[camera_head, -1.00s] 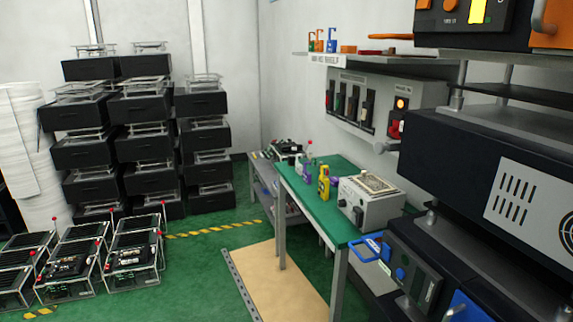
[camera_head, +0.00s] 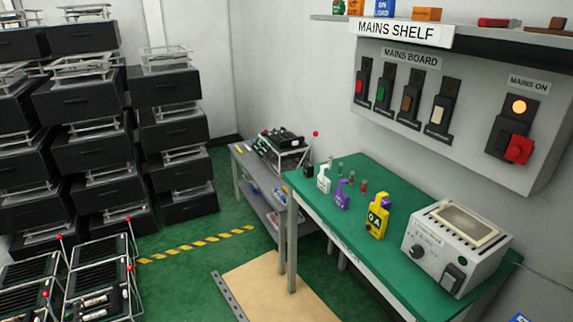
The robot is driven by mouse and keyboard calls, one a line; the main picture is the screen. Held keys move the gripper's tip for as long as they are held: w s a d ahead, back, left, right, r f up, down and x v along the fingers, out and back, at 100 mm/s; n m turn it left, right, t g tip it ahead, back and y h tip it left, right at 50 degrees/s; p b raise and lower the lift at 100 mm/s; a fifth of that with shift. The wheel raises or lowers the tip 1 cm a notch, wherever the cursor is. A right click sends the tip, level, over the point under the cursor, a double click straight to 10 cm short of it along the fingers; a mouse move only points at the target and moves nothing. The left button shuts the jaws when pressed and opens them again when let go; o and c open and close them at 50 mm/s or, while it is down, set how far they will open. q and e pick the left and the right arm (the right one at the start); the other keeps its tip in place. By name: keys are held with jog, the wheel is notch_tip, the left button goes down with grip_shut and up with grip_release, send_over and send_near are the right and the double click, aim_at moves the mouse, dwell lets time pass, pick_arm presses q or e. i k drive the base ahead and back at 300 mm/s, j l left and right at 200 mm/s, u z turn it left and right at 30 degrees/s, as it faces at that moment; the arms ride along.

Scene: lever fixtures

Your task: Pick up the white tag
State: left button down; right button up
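The white tag (camera_head: 323,180) stands near the far left end of the green-topped table (camera_head: 380,178). It is small, pale and padlock-like in shape. A purple tag (camera_head: 342,195) stands just to its right and nearer. A larger yellow tag (camera_head: 377,216) stands further right along the same table. Nothing covers the white tag. Neither of my grippers shows in the view.
A grey box with a dial (camera_head: 457,248) stands on the table's right part. The mains board (camera_head: 450,100) hangs on the wall behind, under a shelf (camera_head: 480,32). A beige mat (camera_head: 280,290) lies in front of the table. Black stacked units (camera_head: 90,150) stand left.

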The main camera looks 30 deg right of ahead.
aim_at(324, 184)
jog(key=i+z, duration=0.2)
jog(key=i, duration=0.2)
jog(key=i+j+z, duration=0.15)
jog(key=i, duration=0.3)
jog(key=i+j+z, duration=0.2)
jog(key=i, duration=0.2)
jog(key=i+j+z, duration=0.15)
jog(key=i, duration=0.25)
